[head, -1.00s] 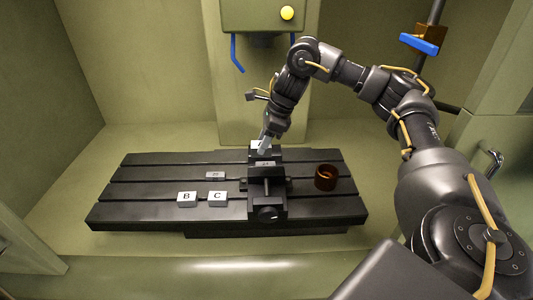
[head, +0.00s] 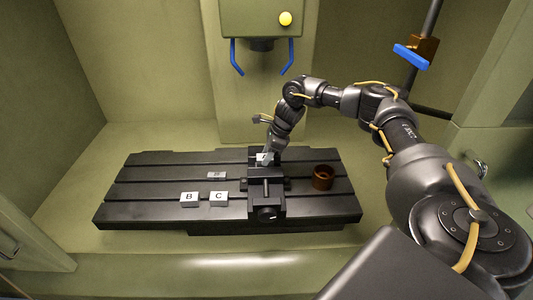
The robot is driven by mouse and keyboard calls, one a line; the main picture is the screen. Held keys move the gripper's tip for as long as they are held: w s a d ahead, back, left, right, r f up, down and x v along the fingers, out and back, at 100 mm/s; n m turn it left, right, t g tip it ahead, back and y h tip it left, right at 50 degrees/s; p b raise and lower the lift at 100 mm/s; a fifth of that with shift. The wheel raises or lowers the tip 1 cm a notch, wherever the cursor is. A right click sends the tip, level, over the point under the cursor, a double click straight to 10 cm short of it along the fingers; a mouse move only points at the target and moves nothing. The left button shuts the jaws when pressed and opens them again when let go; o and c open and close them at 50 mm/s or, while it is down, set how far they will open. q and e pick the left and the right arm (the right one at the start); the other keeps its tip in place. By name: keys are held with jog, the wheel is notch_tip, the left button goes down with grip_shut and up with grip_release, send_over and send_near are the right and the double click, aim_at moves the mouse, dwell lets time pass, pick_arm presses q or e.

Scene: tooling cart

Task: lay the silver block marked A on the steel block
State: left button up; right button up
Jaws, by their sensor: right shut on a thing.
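My right gripper (head: 266,160) reaches down over the rear of the black vise (head: 267,196) and is shut on a small pale block (head: 261,157). The gripper partly covers this block, and its letter is too small to read. The block is at the vise jaws; I cannot tell whether it touches what lies under it. A grey steel-looking block that showed between the jaws earlier is now hidden by the gripper and the pale block. My left gripper is not in view.
Silver blocks marked B (head: 189,198) and C (head: 218,198) stand left of the vise on the slotted black table (head: 140,190). A small grey marked piece (head: 216,175) lies behind them. A brown ring-shaped cup (head: 323,177) stands right of the vise. A machine head (head: 260,18) hangs above.

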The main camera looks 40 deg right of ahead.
jog(key=shift+f, duration=0.15)
jog(key=o, duration=1.1)
jog(key=shift+r, duration=0.4)
jog(key=b+v, duration=0.3)
jog(key=v, duration=0.8)
jog(key=shift+s+r, duration=0.25)
jog(key=shift+r, duration=0.05)
jog(key=shift+f, duration=0.1)
